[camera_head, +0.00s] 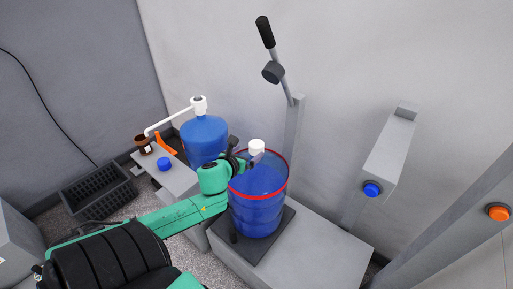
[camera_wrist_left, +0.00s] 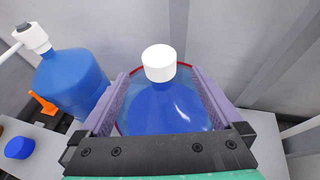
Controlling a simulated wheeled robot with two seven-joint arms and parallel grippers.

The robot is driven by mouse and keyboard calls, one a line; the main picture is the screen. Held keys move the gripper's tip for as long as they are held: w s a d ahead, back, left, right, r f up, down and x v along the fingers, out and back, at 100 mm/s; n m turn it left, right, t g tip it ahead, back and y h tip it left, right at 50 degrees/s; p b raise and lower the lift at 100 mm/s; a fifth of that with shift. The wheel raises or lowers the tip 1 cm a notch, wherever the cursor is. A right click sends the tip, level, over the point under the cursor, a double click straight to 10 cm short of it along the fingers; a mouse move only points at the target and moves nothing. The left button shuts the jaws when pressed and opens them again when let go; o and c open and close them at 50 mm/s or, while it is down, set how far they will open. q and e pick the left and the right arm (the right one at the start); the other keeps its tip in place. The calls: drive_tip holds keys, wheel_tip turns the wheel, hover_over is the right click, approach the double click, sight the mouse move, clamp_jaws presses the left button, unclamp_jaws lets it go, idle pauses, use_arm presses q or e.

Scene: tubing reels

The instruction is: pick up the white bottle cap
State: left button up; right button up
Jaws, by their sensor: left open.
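The white bottle cap (camera_head: 257,146) sits at the top of a blue container with a red rim (camera_head: 258,210). In the left wrist view the cap (camera_wrist_left: 159,63) is upright on the neck of a translucent blue bottle (camera_wrist_left: 165,108). My left gripper (camera_head: 247,158) is close beside the cap at the container's top. In the left wrist view its purple fingers are spread, one on each side of the bottle (camera_wrist_left: 160,77). The cap shows beyond the fingertips, and nothing is gripped. I cannot tell the exact gap to the cap. My right gripper is not in view.
A blue jug with a white pump (camera_head: 204,137) stands to the left. Near it are a blue cap (camera_head: 164,164), an orange piece (camera_head: 164,144) and a brown cup (camera_head: 143,144). A grey post with a lever (camera_head: 294,125) stands behind. A black crate (camera_head: 98,191) is lower left.

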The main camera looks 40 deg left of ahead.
sight(254, 147)
use_arm(q)
drive_tip(key=x, duration=0.3)
drive_tip(key=shift+w, duration=0.1)
drive_tip(key=x, duration=0.6)
drive_tip(key=shift+a, duration=0.1)
drive_tip(key=shift+c, duration=0.3)
drive_tip(key=c, duration=1.2)
drive_tip(key=r+p, duration=0.1)
drive_tip(key=r, duration=0.9)
drive_tip(key=r+p, duration=0.1)
drive_tip(key=r, duration=0.9)
drive_tip(key=shift+s+r, duration=0.1)
drive_tip(key=shift+s, duration=0.1)
drive_tip(key=shift+c, duration=0.2)
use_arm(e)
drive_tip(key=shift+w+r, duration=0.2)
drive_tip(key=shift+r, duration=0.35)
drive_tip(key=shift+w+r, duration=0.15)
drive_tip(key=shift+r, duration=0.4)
use_arm(q)
drive_tip(key=shift+p, duration=0.3)
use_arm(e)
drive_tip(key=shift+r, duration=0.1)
